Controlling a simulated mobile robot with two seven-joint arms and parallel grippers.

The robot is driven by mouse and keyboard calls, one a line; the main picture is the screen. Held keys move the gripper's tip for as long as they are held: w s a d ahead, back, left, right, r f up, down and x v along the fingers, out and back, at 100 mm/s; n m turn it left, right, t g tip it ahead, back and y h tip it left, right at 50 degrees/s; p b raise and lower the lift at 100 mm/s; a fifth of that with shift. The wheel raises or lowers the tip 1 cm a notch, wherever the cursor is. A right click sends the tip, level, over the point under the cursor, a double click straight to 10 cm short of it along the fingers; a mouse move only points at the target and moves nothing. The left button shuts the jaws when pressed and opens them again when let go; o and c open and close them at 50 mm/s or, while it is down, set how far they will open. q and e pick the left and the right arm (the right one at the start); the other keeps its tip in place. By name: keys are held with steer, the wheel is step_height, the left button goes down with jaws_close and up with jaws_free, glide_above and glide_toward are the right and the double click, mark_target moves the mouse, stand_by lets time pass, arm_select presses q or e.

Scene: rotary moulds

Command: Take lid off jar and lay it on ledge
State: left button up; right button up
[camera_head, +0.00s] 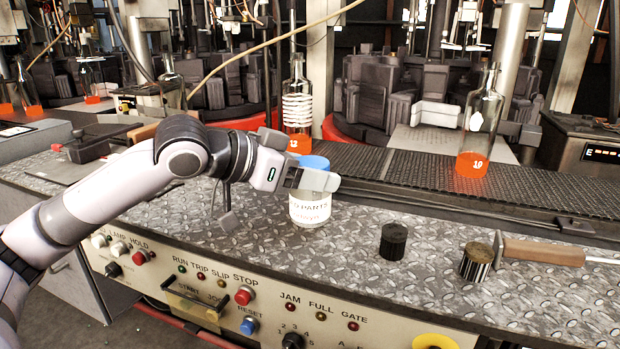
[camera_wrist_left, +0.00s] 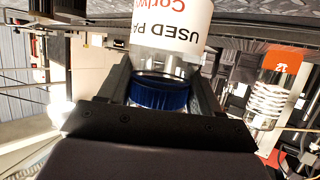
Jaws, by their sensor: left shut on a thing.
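A clear jar with a white "USED PARTS" label (camera_head: 310,208) stands upright on the diamond-plate ledge (camera_head: 370,285). Its blue lid (camera_head: 314,161) is at the jar's mouth. My left gripper (camera_head: 314,180) reaches in from the left and is shut on the lid, a finger on each side. In the left wrist view the blue lid (camera_wrist_left: 160,94) sits between the two dark fingers, with the jar (camera_wrist_left: 172,45) beyond it. I cannot tell whether the lid is loosened. My right gripper is not in view.
Two short dark cylinders (camera_head: 393,241) (camera_head: 476,262) and a wooden-handled tool (camera_head: 543,251) lie on the ledge to the right. A control panel with buttons (camera_head: 245,296) is along the front.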

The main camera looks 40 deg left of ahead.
arm_select(q)
step_height(320, 180, up, 19)
steer(key=p, duration=0.7)
steer(key=shift+f, duration=0.15)
steer(key=shift+o, duration=1.2)
steer(key=c, duration=0.7)
steer(key=shift+o, duration=0.2)
